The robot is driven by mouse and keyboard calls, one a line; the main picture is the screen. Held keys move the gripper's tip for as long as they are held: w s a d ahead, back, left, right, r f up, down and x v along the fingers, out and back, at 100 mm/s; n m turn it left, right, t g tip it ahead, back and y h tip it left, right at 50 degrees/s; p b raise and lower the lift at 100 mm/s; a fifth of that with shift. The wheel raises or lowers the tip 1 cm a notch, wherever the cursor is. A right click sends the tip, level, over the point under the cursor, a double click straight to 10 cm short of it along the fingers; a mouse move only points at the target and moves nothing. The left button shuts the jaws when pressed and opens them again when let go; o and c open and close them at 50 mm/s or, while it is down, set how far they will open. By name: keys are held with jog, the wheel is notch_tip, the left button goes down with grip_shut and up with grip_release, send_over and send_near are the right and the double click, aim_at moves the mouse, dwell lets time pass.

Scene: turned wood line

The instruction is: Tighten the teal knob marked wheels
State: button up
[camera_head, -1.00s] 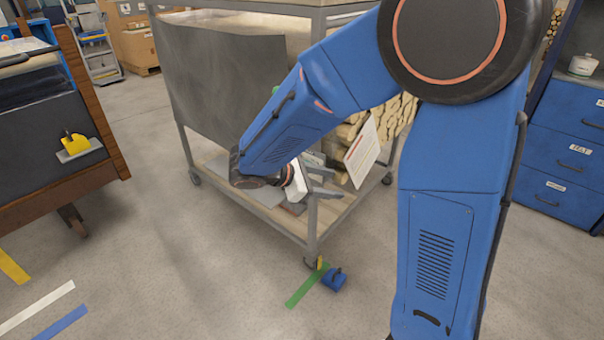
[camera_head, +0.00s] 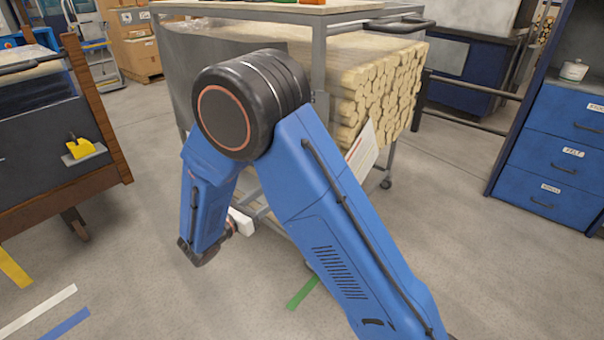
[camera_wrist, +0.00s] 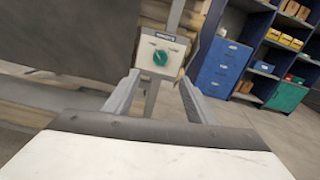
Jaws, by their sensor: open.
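In the wrist view a round teal knob (camera_wrist: 160,58) sits on a pale plate (camera_wrist: 149,71) on a grey cart post. My gripper (camera_wrist: 158,95) is open and empty, with one finger on each side below the knob in the picture. The knob appears beyond the fingertips, apart from them. In the head view my gripper (camera_head: 262,215) points right, low beside the cart (camera_head: 319,60), partly behind my arm. The knob is hidden in the head view.
The cart carries a stack of pale wood rods (camera_head: 375,90) and a tilted white sheet (camera_head: 362,148). A dark cabinet (camera_head: 60,120) stands left and blue drawers (camera_head: 555,150) stand right. Floor in front is clear, with coloured tape strips.

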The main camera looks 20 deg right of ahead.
jog(key=x, duration=1.6)
jog(key=shift+w+d, duration=0.2)
jog(key=shift+d, duration=0.15)
jog(key=c, duration=1)
